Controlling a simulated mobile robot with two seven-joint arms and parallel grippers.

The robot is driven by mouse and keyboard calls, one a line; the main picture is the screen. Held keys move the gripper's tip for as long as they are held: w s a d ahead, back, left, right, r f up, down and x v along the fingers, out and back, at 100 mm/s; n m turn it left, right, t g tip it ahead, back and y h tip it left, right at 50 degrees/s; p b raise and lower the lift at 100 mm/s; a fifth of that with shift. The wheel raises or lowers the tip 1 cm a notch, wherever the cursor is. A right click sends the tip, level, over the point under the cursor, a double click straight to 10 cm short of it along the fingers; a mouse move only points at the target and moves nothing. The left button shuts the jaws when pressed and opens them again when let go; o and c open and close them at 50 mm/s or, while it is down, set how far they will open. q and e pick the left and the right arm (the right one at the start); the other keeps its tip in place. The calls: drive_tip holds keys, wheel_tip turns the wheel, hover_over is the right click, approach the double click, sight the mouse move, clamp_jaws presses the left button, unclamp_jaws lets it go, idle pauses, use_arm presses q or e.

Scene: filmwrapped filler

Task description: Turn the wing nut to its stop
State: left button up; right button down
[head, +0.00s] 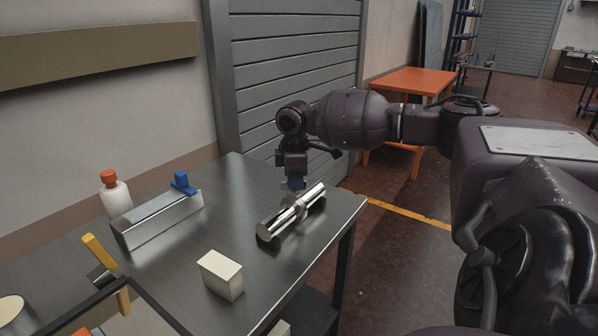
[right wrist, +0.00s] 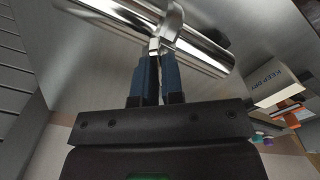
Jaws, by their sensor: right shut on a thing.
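A shiny metal pipe (head: 275,229) lies on dark supports near the table's right end, with a metal clamp band (head: 301,208) around its middle. The pipe (right wrist: 205,52) and the band (right wrist: 172,20) also show in the right wrist view. My right gripper (head: 295,184) points down over the band. In the right wrist view its blue fingers (right wrist: 152,62) are close together, shut on the small wing nut (right wrist: 154,45) at the band. The fingers hide most of the nut, so its turn angle cannot be told. My left gripper is not in view.
The steel table (head: 185,275) also holds a white box (head: 220,272), a film dispenser (head: 160,217) with a blue part, and a white bottle (head: 115,195) with an orange cap. A yellow-handled item (head: 99,251) stands at left. Bare tabletop lies around the pipe.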

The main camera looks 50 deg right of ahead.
drive_tip(key=shift+a+r+m+p, duration=0.15)
drive_tip(key=shift+r+m+p, duration=0.3)
drive_tip(key=shift+m+p, duration=1.15)
drive_tip(key=shift+p, duration=0.1)
drive_tip(key=shift+f+m+p, duration=0.1)
drive_tip(key=shift+m+p, duration=0.5)
drive_tip(key=shift+p, duration=0.15)
drive_tip(key=shift+f+m+p, duration=0.2)
drive_tip(key=shift+m+p, duration=0.4)
drive_tip(key=shift+p, duration=0.1)
drive_tip(key=shift+f+m, duration=0.2)
drive_tip(key=shift+m, duration=0.1)
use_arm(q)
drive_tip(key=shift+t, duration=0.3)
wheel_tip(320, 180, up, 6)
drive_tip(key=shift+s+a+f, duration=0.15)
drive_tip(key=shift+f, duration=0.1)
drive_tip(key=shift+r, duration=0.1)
use_arm(e)
drive_tip(key=c, duration=1.3)
unclamp_jaws()
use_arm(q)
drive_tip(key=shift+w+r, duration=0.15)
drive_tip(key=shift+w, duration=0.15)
use_arm(e)
drive_tip(key=shift+o, duration=0.3)
